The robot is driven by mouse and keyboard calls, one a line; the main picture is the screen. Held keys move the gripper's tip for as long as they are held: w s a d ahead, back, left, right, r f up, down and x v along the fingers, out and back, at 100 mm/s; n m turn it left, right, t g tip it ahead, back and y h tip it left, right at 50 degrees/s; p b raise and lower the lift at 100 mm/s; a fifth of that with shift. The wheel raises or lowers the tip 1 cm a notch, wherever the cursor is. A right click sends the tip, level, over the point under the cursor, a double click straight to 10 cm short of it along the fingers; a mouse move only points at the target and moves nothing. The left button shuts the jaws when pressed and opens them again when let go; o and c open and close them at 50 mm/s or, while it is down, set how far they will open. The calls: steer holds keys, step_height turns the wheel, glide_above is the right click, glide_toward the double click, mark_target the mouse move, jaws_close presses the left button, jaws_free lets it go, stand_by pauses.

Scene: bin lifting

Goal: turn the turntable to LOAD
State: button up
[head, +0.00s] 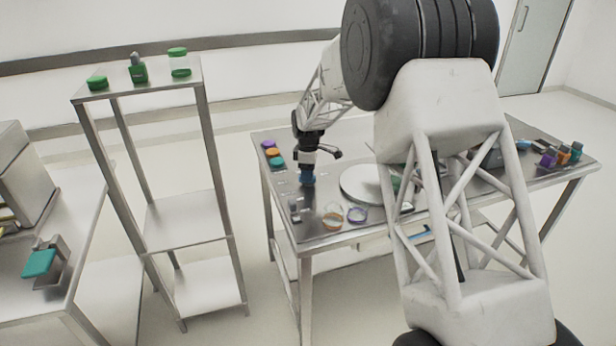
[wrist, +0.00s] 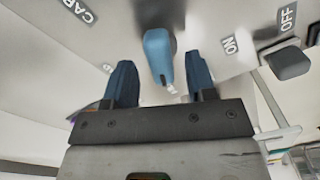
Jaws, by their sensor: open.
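The turntable looks to be the pale round disc (head: 362,184) on the steel table, partly hidden by my arm. I cannot read any LOAD mark in the head view. My gripper (head: 307,178) points down over the table, to the left of the disc. In the wrist view my gripper (wrist: 159,66) has its two blue fingers apart. A blue rounded lever or knob (wrist: 159,48) shows between and beyond the fingers, with visible space on both sides. I cannot tell whether it belongs to the turntable.
Labels ON and OFF lie beside a dark grey switch block (wrist: 289,62). Two rings (head: 333,216) lie near the table's front edge (head: 345,236). Coloured pucks (head: 272,152) sit at the left back, and small coloured items (head: 560,154) at the right end. A shelf rack (head: 188,212) stands left.

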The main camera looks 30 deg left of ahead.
steer(key=shift+f, duration=1)
steer(key=c, duration=0.9)
steer(key=shift+m, duration=0.4)
steer(key=m, duration=1.2)
